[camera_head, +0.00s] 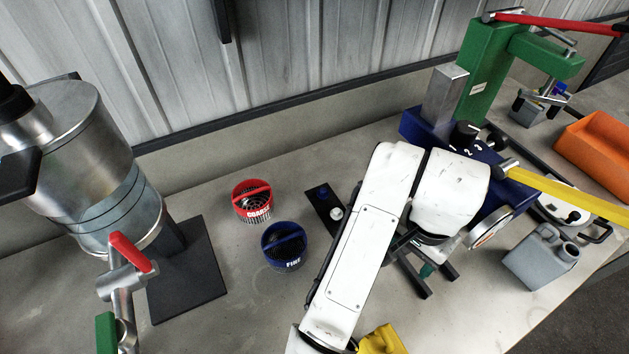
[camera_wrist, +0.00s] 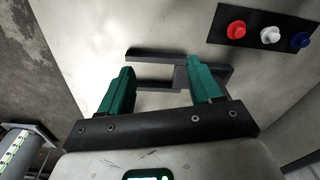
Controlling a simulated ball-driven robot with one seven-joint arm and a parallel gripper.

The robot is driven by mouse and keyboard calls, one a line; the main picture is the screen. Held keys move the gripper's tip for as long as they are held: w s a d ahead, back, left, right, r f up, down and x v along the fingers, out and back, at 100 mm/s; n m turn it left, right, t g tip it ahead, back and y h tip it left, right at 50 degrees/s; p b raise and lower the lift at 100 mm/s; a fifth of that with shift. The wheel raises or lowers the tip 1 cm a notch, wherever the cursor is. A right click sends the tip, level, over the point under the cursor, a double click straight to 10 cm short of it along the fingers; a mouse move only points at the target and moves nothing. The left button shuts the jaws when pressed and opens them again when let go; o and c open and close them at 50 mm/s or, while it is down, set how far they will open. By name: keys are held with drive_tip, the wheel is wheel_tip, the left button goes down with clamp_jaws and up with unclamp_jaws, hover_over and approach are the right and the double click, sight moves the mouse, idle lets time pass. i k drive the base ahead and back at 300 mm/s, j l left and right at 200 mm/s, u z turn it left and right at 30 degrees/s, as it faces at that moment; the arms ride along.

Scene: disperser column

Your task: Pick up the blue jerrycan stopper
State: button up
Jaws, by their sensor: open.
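The blue jerrycan stopper (camera_wrist: 301,40) is the rightmost of three stoppers on a black strip (camera_wrist: 258,45) at the upper right of the wrist view. A white stopper (camera_wrist: 270,35) and a red stopper (camera_wrist: 237,29) sit to its left. In the head view the blue stopper (camera_head: 323,191) is at the far end of the strip, left of my arm, with the white one nearer; the red one does not show. My gripper (camera_wrist: 160,75) is open and empty, its teal fingers apart and away from the stoppers. In the head view my arm mostly hides it.
A dark forked metal bracket (camera_wrist: 155,72) lies beyond my fingers. Red (camera_head: 252,201) and blue (camera_head: 284,248) round screens stand left of the strip. A grey jerrycan (camera_head: 541,257), green press (camera_head: 490,75) and yellow bar (camera_head: 570,193) are right. A steel column (camera_head: 85,130) stands left.

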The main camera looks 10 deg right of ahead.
sight(322, 194)
drive_tip(key=i+j, duration=0.2)
drive_tip(key=i, duration=0.25)
drive_tip(key=i+j, duration=0.2)
drive_tip(key=i, duration=0.2)
